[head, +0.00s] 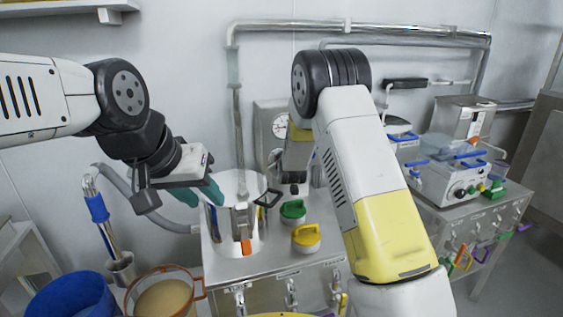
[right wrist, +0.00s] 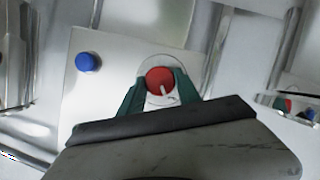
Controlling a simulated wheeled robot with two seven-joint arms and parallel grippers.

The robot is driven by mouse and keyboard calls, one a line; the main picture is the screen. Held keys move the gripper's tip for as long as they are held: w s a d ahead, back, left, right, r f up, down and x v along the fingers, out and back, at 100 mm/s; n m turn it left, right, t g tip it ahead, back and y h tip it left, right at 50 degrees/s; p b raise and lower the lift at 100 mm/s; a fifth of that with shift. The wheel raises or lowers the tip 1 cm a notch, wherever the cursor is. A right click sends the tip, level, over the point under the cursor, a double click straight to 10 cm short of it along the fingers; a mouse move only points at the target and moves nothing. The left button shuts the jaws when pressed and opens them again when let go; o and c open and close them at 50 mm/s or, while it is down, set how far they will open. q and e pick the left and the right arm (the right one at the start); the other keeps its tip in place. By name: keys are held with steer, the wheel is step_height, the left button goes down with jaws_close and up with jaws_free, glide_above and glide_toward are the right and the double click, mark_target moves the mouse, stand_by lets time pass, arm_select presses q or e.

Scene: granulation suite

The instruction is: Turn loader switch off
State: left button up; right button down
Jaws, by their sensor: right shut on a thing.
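In the right wrist view a red rotary knob (right wrist: 160,80) with a pale pointer sits on a round plate on a light metal panel (right wrist: 105,60); it appears to be the loader switch. The dark green fingers of my right gripper (right wrist: 160,88) are on either side of the knob, shut on it. A blue button (right wrist: 88,62) is on the same panel, left of the knob. In the head view my right arm hides the knob and the right fingers. My left gripper (head: 200,192) has teal fingers apart, empty, above the left part of the steel bench.
A grey box with a round gauge (head: 280,125) is on the wall behind my right arm. Green (head: 293,211) and yellow (head: 306,238) lidded items stand on the bench (head: 270,265). A blue bin (head: 68,297) and an orange-rimmed tub (head: 138,277) are lower left.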

steer(key=shift+f+n+t+h, duration=0.1)
steer(key=shift+n+t+h, duration=0.2)
steer(key=shift+n+h, duration=0.25)
stand_by(0.4)
steer(key=c, duration=0.9)
jaws_free()
steer(key=shift+o, duration=0.2)
steer(key=v, duration=0.7)
steer(key=shift+s, duration=0.4)
steer(key=shift+d+r, duration=0.15)
steer(key=shift+r, duration=0.1)
